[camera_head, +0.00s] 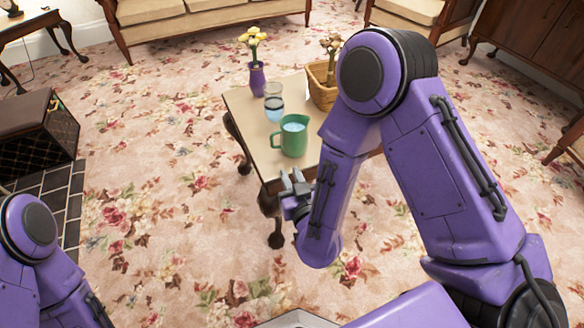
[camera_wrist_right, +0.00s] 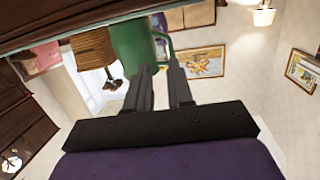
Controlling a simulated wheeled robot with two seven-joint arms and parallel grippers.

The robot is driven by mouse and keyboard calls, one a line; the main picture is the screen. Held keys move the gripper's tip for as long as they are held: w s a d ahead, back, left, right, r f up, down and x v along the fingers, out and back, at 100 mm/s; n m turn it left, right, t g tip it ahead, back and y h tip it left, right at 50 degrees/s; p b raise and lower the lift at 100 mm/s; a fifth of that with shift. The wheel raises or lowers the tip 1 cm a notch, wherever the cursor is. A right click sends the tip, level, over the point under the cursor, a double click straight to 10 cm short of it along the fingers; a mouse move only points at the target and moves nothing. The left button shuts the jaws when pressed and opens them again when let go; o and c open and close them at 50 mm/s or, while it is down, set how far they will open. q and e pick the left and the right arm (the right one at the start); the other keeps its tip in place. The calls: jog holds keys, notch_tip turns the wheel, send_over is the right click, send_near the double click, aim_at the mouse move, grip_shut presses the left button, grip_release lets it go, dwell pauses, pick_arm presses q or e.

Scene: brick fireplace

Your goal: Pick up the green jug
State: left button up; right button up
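The green jug (camera_head: 293,140) stands upright near the front end of a small wooden table (camera_head: 250,112), its handle towards the left. Something light blue shows inside its rim. My right gripper (camera_head: 292,178) is at the table's near edge, just in front of and below the jug in the picture. Its two fingers are apart with nothing visible between them. In the right wrist view the picture is turned over, and the jug (camera_wrist_right: 130,45) with its handle lies just beyond the fingertips (camera_wrist_right: 160,66). Only part of my left arm shows; its gripper is out of view.
A glass with bluish contents (camera_head: 274,108) stands close behind the jug. A purple vase with yellow flowers (camera_head: 257,78) and a wicker basket (camera_head: 322,92) are farther back. My right arm hides the table's right side. Flowered carpet (camera_head: 165,190) is clear to the left.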

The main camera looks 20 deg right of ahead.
aim_at(272, 145)
jog(key=shift+t, duration=0.8)
jog(key=w+b, duration=0.1)
jog(key=w, duration=0.3)
jog(key=w+b, duration=0.1)
jog(key=w, duration=0.2)
jog(key=w+b, duration=0.2)
jog(key=w, duration=0.2)
jog(key=shift+w+a+f, duration=0.2)
jog(key=shift+w+a, duration=0.05)
jog(key=shift+w, duration=0.1)
pick_arm(q)
notch_tip(272, 145, down, 7)
jog(key=shift+r, duration=0.15)
pick_arm(e)
grip_shut()
